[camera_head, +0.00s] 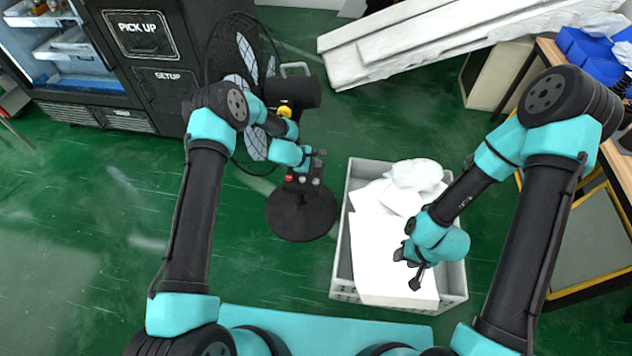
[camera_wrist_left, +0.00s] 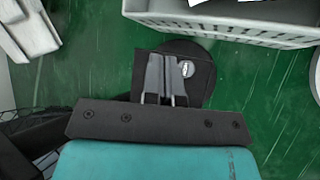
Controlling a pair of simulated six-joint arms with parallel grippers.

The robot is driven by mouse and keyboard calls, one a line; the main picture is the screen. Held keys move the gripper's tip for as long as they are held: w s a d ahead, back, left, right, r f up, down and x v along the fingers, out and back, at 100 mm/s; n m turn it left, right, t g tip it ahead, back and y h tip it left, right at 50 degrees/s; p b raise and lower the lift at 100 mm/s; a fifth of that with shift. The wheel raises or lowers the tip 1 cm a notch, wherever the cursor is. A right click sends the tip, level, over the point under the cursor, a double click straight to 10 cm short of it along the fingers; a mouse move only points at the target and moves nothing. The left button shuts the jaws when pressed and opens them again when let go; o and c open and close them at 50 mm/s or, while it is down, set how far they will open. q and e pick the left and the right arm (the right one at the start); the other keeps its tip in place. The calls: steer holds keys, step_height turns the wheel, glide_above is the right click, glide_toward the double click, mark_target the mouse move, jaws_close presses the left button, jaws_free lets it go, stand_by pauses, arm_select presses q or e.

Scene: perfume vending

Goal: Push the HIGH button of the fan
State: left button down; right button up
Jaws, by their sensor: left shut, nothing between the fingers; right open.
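The black fan (camera_head: 302,222) stands on its round base on the green floor, with its bladed head at the back left. Its control box (camera_head: 301,187) on the stand carries a red button (camera_head: 289,178) and pale round buttons (camera_head: 315,182). My left gripper (camera_head: 318,160) is shut and empty, just above the control box. In the left wrist view its closed fingertips (camera_wrist_left: 165,58) lie over the dark box, beside one round pale button (camera_wrist_left: 186,69); I cannot read its label or tell contact. Other buttons are hidden there. My right gripper (camera_head: 412,272) is open and empty above the crate.
A grey crate (camera_head: 341,255) with white foam blocks and a bag stands right of the fan. A black vending machine (camera_head: 150,45) is at the back left. Long white foam pieces (camera_head: 430,45) lie behind. A wooden table with blue bins (camera_head: 590,50) is at the right.

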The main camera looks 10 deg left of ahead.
mark_target(316, 182)
arm_select(q)
steer(key=shift+w, duration=0.1)
stand_by(0.3)
steer(key=shift+f, duration=4.35)
steer(key=shift+f, duration=0.2)
steer(key=shift+f, duration=0.25)
steer(key=shift+f, duration=0.4)
steer(key=shift+r, duration=0.85)
steer(key=shift+r, duration=2.5)
